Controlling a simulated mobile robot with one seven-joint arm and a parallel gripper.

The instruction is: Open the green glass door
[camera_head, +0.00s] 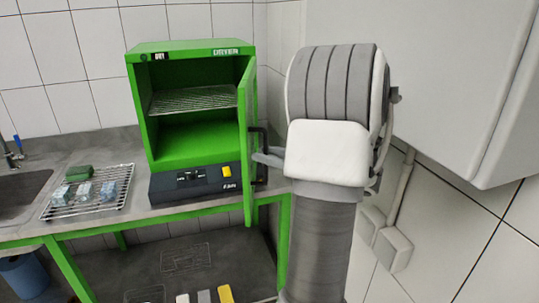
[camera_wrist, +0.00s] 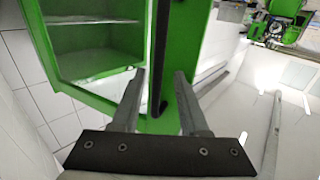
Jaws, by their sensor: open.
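The green dryer (camera_head: 168,110) stands on the bench in the head view, and its front is uncovered. Its green-framed door (camera_head: 248,130) is swung out on the right side and is seen nearly edge-on. The dryer interior (camera_wrist: 90,40) and the door (camera_wrist: 182,30) also show in the wrist view. My gripper (camera_head: 262,158) is at the door's right side, near the dark handle (camera_head: 263,140). In the wrist view my gripper (camera_wrist: 159,78) is open, with the black handle (camera_wrist: 160,45) appearing between its fingers. I cannot tell whether either finger touches it.
A wire shelf (camera_head: 193,99) is inside the dryer. Left of it, a wire rack (camera_head: 112,205) holds several small blocks beside a sink (camera_head: 20,190). A white cabinet (camera_head: 450,70) hangs at the right. Coloured items lie on the lower shelf.

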